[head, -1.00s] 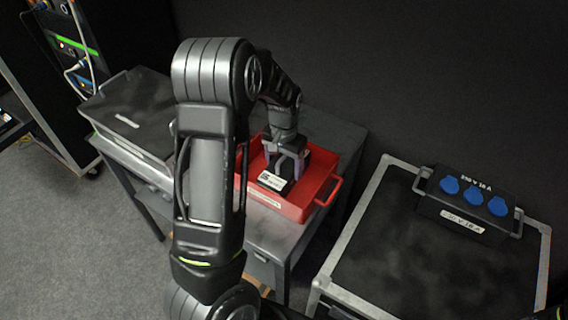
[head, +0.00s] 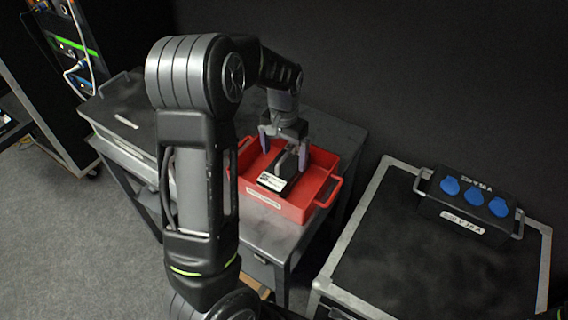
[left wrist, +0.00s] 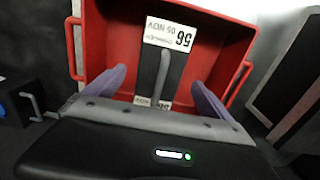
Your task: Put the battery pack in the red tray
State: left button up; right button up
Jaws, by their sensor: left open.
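The battery pack (head: 272,182) is a dark block with a white label and a grey carrying handle. It rests inside the red tray (head: 292,209), which stands on a grey cart. In the left wrist view the pack (left wrist: 178,67) lies within the walls of the tray (left wrist: 112,42), its handle in the middle. My left gripper (head: 284,146) is open above the pack. Its purple fingers (left wrist: 158,88) are spread to either side of the handle and hold nothing. My right gripper does not show.
A grey lidded case (head: 130,120) sits on the cart left of the tray. At the right is a black flight case (head: 420,262) with metal edges, carrying a socket box (head: 470,208) with blue caps. A dark wall stands close behind the cart.

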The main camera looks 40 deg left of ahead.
pick_arm(q)
notch_tip(320, 180, up, 7)
jog(key=shift+f+b, duration=0.1)
jog(key=shift+b, duration=0.2)
jog(key=shift+f, duration=0.1)
dwell(0.4)
